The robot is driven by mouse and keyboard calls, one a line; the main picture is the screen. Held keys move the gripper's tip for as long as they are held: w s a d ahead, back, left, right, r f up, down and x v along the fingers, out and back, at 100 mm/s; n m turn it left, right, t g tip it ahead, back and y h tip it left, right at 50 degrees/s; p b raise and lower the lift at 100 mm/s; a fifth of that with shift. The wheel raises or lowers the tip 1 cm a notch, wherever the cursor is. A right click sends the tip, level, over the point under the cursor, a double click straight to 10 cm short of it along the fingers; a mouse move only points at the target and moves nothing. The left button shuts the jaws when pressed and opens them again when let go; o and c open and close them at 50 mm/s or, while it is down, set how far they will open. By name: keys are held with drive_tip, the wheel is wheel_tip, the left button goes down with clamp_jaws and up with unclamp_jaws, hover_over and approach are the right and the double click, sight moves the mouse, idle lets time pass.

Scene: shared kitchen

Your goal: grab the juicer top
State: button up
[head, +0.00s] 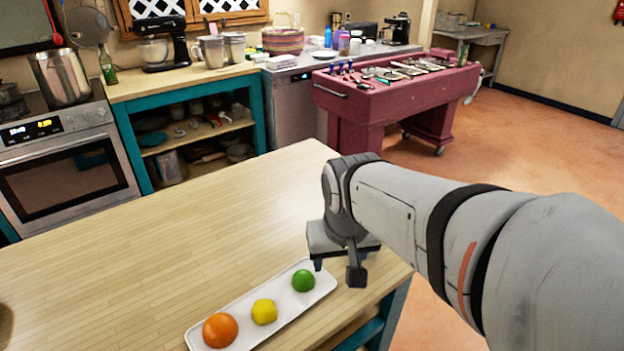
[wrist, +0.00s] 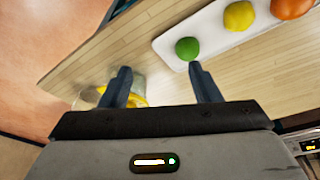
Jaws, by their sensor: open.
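My gripper (head: 337,270) is open and empty above the right end of the wooden table, beside the white tray. In the wrist view its two fingers (wrist: 160,68) stand apart. Behind and around the left finger there is a yellow and pale, see-through item (wrist: 138,99), which may be the juicer. The finger and the gripper body cover much of it, so its top cannot be made out clearly. It does not show in the head view, where my arm and gripper block that part of the table.
A white tray (head: 244,328) holds an orange (head: 220,330), a lemon (head: 265,312) and a lime (head: 303,281). A red tool cart (head: 400,95), a stove (head: 70,165) and a counter stand behind.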

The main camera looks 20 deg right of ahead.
drive_tip(key=o, duration=0.3)
drive_tip(key=w+d+m, duration=0.1)
drive_tip(key=w+d, duration=0.2)
drive_tip(key=w, duration=0.1)
drive_tip(key=w+d+m+h, duration=0.1)
drive_tip(key=w+d+m, duration=0.1)
drive_tip(key=w, duration=0.3)
drive_tip(key=w+d+m+h, duration=0.1)
drive_tip(key=w+d+m, duration=0.1)
drive_tip(key=w+d, duration=0.1)
drive_tip(key=shift+w+d+r+t+b, duration=0.15)
drive_tip(key=shift+w+r+b, duration=0.05)
drive_tip(key=shift+w, duration=0.25)
drive_tip(key=shift+w+d+r+t+b, duration=0.15)
drive_tip(key=shift+w, duration=0.25)
drive_tip(key=shift+m, duration=0.3)
drive_tip(key=x, duration=0.2)
drive_tip(key=d+x, duration=0.1)
drive_tip(key=x, duration=0.1)
drive_tip(key=p+x, duration=0.1)
drive_tip(key=x, duration=0.2)
drive_tip(key=shift+w+d+r, duration=0.25)
drive_tip(key=shift+w, duration=0.05)
drive_tip(key=shift+w+f, duration=0.15)
drive_tip(key=shift+f, duration=0.25)
drive_tip(key=shift+d, duration=0.1)
drive_tip(key=shift+c, duration=0.4)
drive_tip(key=c, duration=1)
